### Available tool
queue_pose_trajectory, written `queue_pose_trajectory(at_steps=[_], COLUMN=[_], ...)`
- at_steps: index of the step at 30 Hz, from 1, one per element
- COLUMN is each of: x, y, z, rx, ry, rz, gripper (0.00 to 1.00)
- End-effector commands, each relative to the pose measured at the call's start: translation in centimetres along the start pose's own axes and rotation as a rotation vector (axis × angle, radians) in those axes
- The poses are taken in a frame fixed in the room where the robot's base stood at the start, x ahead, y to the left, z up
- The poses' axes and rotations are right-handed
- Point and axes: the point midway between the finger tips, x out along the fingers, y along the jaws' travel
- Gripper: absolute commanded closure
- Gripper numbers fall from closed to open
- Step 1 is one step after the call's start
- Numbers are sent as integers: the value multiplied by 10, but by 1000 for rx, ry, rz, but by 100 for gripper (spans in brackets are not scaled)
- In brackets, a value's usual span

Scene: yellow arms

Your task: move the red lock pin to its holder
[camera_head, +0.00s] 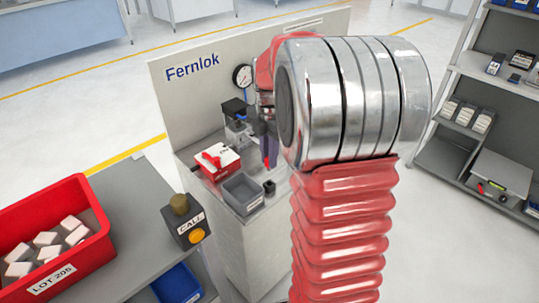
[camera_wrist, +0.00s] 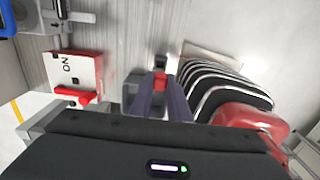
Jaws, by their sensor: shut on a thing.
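My gripper (camera_head: 268,138) is above the bench at the panel marked Fernlok, largely hidden behind my arm in the head view. In the wrist view its two purple-grey fingers (camera_wrist: 163,88) are shut on the red lock pin (camera_wrist: 160,80), which shows as a red end between the fingertips. In the head view a bit of the red pin (camera_head: 266,162) shows below the fingers. A small black block (camera_head: 269,187), which looks like the holder, stands below it beside the grey bin. Whether pin and block touch cannot be told.
A white and red switch box (camera_head: 217,161) with a red handle and a grey open bin (camera_head: 243,194) stand close by. A clear-bodied fixture with a black top (camera_head: 235,110) and a gauge (camera_head: 242,76) are behind. A call button box (camera_head: 186,221) is at the front left.

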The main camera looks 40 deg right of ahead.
Motion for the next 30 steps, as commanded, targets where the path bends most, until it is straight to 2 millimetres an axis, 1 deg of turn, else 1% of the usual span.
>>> queue_pose_trajectory(at_steps=[5, 21, 30], x=[8, 49, 55], y=[0, -1, -1], z=[0, 1, 1], rx=[1, 1, 2], ry=[0, 0, 0], rz=[-1, -1, 0], gripper=[100, 100, 100])
